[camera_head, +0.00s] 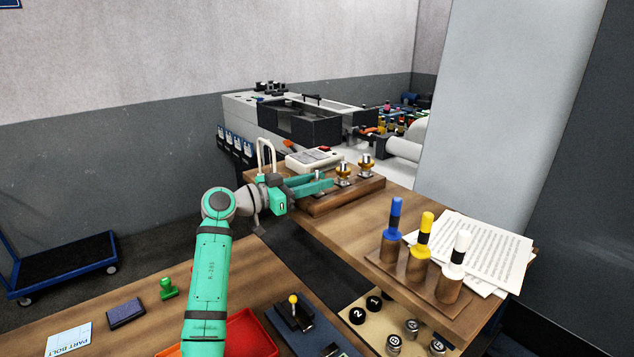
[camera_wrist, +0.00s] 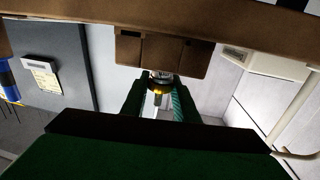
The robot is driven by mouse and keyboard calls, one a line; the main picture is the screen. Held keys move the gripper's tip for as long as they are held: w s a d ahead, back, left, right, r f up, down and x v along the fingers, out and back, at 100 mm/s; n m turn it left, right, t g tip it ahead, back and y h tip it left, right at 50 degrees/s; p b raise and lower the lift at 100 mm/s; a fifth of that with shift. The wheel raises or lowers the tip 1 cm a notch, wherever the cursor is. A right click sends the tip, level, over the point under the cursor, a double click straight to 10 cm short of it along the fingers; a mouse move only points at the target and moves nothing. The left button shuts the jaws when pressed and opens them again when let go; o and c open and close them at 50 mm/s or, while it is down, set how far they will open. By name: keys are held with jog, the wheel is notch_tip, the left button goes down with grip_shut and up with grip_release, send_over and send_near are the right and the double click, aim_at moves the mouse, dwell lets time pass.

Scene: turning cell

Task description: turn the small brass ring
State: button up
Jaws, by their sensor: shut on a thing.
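Several short silver-topped posts with brass rings stand in a row on a wooden block (camera_head: 318,209). The middle brass ring (camera_head: 343,174) and the right brass ring (camera_head: 366,166) are in plain view. My gripper (camera_head: 322,185) reaches in level from the left and is shut at the leftmost post, where the small brass ring is mostly hidden by the teal fingers in the head view. In the wrist view my gripper (camera_wrist: 159,95) has a finger on each side of the small brass ring (camera_wrist: 158,92), and a bit of yellow brass and silver shows between them.
A grey-white box with a red button (camera_head: 314,158) lies behind the block. Blue (camera_head: 393,238), yellow (camera_head: 421,249) and white (camera_head: 456,259) handled plugs stand on a wooden base at the right front, beside papers (camera_head: 475,250). A lathe (camera_head: 300,115) is behind.

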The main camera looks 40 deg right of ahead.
jog(key=shift+d+m+g+y, duration=0.1)
jog(key=shift+m+g+y, duration=0.2)
jog(key=shift+m+g, duration=0.55)
jog(key=shift+s+r+g, duration=0.1)
jog(key=shift+g, duration=0.45)
jog(key=o, duration=1.1)
jog(key=shift+c, duration=0.2)
jog(key=v, duration=1.1)
jog(key=shift+r, duration=0.1)
